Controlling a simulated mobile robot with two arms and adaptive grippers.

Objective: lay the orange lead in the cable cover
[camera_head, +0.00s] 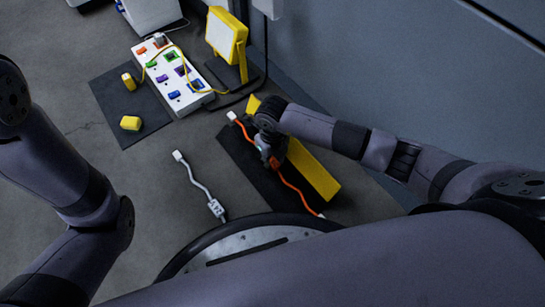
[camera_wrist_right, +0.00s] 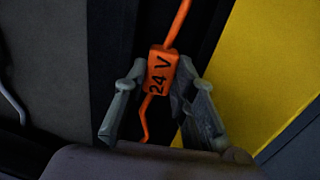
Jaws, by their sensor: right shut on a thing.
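The orange lead (camera_head: 290,186) has white ends and runs along the black part of the cable cover (camera_head: 238,158). The cover's long yellow lid (camera_head: 314,172) stands open along its right side; it also shows in the wrist view (camera_wrist_right: 262,50). My right gripper (camera_head: 268,158) is over the cover, shut on the lead's orange "24 V" tag (camera_wrist_right: 161,70), which sits between its fingers (camera_wrist_right: 160,88). I cannot tell whether the lead touches the cover's floor. My left arm shows at the left, but its gripper is out of view.
A white lead (camera_head: 196,179) lies on the floor left of the cover. A white power strip (camera_head: 172,75) with coloured plugs, a dark mat (camera_head: 111,105) with yellow pieces and a yellow lamp (camera_head: 226,36) are farther back. A grey wall (camera_head: 390,70) bounds the right.

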